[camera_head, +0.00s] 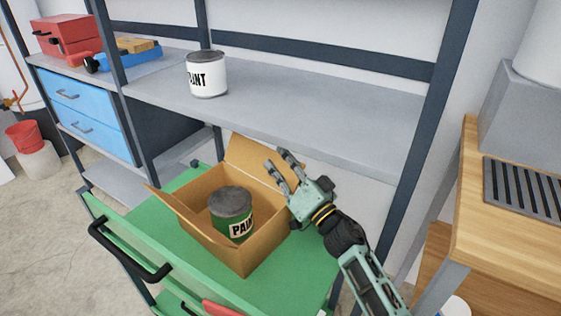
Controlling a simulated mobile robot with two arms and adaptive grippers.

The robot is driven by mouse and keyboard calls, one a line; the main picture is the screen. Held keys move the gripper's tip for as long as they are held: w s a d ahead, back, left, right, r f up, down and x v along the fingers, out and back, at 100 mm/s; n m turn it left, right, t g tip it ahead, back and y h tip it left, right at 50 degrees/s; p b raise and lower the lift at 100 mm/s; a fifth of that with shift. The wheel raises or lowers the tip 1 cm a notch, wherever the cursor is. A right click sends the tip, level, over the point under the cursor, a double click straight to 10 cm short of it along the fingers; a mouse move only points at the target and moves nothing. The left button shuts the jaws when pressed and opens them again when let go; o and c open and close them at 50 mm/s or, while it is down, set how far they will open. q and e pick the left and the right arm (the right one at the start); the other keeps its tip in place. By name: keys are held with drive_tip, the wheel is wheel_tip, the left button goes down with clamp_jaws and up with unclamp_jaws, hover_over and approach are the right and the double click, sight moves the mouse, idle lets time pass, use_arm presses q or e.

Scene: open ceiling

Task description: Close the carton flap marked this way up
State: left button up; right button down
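An open cardboard carton (222,248) stands on a green cart. A dark green paint can (231,213) with a grey lid sits inside it. The carton's far flap (246,157) stands up, and its left flap (168,207) leans outward. No "this way up" marking is readable. My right gripper (278,161) is over the carton's right far corner, in front of part of the far flap. Its fingers are apart with nothing between them. I cannot tell whether it touches the cardboard. The carton's right side is partly hidden by my gripper. My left gripper is not in view.
The green cart (279,283) has a black handle (122,252) at its left. A grey shelf behind holds a white paint can (207,74). A wooden bench (500,237) stands to the right. Dark shelf posts flank the space, and bare cart top surrounds the carton.

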sight(295, 185)
drive_tip(key=shift+s+a+r+n+y, duration=0.1)
drive_tip(key=shift+s+n+y, duration=0.1)
drive_tip(key=shift+n, duration=0.3)
drive_tip(key=shift+s+a+r+n+y, duration=0.1)
drive_tip(key=shift+n+y, duration=0.1)
drive_tip(key=shift+n, duration=0.3)
drive_tip(key=shift+s+a+r+n+g+y, duration=0.1)
drive_tip(key=shift+s+a+n+g+y, duration=0.15)
drive_tip(key=shift+n, duration=0.45)
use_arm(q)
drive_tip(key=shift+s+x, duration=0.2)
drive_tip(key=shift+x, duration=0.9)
use_arm(e)
drive_tip(key=shift+s+a+r+n+g+y, duration=0.15)
drive_tip(key=shift+s+n+g+y, duration=0.15)
drive_tip(key=shift+n, duration=0.45)
drive_tip(key=shift+s+a+n+g+y, duration=0.1)
drive_tip(key=shift+a+n+g+y, duration=0.1)
drive_tip(key=shift+n+y, duration=0.35)
drive_tip(key=shift+s+a+r+n+g+y, duration=0.15)
drive_tip(key=shift+n+g+y, duration=0.1)
drive_tip(key=shift+n, duration=0.65)
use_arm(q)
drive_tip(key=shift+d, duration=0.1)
use_arm(e)
drive_tip(key=c, duration=2)
unclamp_jaws()
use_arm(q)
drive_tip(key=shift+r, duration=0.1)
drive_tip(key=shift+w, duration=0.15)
